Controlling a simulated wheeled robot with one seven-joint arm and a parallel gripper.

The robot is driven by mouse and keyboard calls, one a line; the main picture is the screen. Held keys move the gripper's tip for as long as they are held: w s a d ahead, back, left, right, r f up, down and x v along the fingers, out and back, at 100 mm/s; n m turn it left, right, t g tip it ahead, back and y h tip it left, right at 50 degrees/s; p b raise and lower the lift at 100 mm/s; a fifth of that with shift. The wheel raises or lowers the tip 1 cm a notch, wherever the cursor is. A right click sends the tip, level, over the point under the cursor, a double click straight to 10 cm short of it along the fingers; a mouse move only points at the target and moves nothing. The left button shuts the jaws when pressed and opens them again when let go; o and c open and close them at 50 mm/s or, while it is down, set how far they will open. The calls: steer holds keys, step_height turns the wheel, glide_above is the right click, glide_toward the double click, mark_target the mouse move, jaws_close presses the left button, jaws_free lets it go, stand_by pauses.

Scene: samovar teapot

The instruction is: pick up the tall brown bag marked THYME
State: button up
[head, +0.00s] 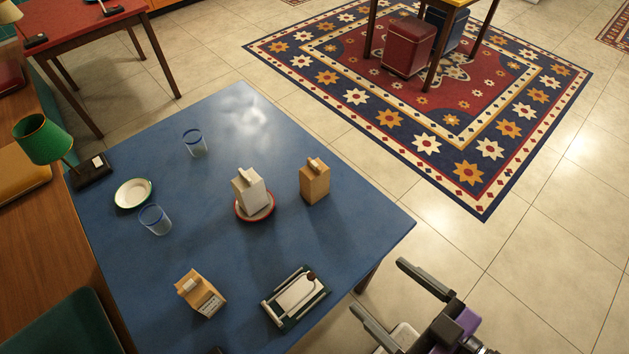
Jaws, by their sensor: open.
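Two tan-brown bags with folded tops stand on the blue table (185,255) in the head view. One brown bag (314,184) stands upright at the right, beside a white bag; no marking shows on it. The other brown bag (201,293) is near the front left and carries a white label, too small to read. I cannot tell which is marked THYME. My gripper (377,286) is open and empty at the lower right, just off the table's right corner and apart from both bags.
The white bag (249,188) stands on a red-rimmed saucer (240,214). Two glasses (195,142) (155,220), a white dish (133,193), a green lamp (43,139) and a dark tray (321,292) with white items are also there. Floor right of the table is free.

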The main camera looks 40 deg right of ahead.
steer(key=w+d+f+g+h+b, duration=0.1)
steer(key=w+d+f, duration=0.3)
steer(key=w+f, duration=0.2)
steer(key=w+d+f+b, duration=0.1)
steer(key=w+d+f, duration=0.2)
steer(key=w+f, duration=0.35)
steer(key=b, duration=0.1)
glide_toward(308, 167)
steer(key=shift+y, duration=0.4)
steer(key=w+f, duration=0.1)
steer(key=d+f, duration=0.1)
steer(key=w+f, duration=0.1)
steer(key=shift+w+d+f, duration=0.25)
steer(key=shift+w+d, duration=0.05)
steer(key=shift+d, duration=0.05)
steer(key=shift+w+d, duration=0.1)
steer(key=shift+w, duration=0.35)
steer(key=shift+p+x, duration=0.65)
steer(key=shift+x, duration=3.1)
steer(key=shift+r, duration=0.1)
steer(key=c, duration=1.6)
